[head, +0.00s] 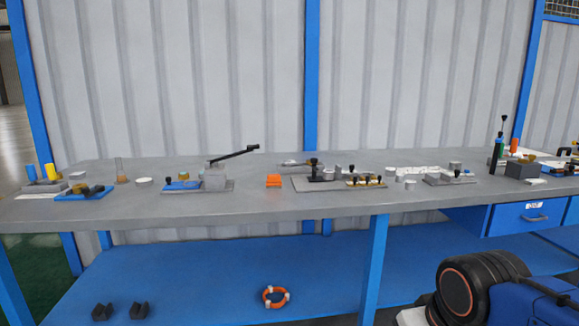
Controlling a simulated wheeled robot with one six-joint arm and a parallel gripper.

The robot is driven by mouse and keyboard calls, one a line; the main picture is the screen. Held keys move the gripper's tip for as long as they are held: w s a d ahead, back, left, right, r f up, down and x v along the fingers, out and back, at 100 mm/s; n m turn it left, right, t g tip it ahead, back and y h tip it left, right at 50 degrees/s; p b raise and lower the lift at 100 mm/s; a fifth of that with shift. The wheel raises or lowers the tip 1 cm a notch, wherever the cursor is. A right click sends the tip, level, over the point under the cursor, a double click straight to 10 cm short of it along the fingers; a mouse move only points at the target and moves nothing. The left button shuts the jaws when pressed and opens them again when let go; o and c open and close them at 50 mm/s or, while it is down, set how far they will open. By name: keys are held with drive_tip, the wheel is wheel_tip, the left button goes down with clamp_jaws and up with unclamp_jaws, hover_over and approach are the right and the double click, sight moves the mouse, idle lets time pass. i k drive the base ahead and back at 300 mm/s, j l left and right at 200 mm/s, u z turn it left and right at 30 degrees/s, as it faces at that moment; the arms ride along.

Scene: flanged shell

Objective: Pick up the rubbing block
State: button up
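An orange block (274,180) sits on the grey workbench (250,212), left of the middle post. It looks like the rubbing block, but it is small and I cannot be sure. It stands apart from its neighbours, with bare bench in front of it. Part of my own arm shows at the lower right, well away from the block. My gripper is not in view.
Left of the block is a fixture with a raised black lever (234,154); right of it is a grey plate (330,184) carrying several small parts. Bottles and a dark box (522,168) stand far right. An orange-white ring (275,297) lies on the blue lower shelf (210,280).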

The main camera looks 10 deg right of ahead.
sight(274, 181)
drive_tip(key=i+l, duration=0.15)
drive_tip(key=i, duration=0.35)
drive_tip(key=i+l, duration=0.1)
drive_tip(key=i, duration=0.4)
drive_tip(key=j+z, duration=0.25)
drive_tip(key=j, duration=0.4)
drive_tip(key=j+z, duration=0.25)
drive_tip(key=j, duration=0.4)
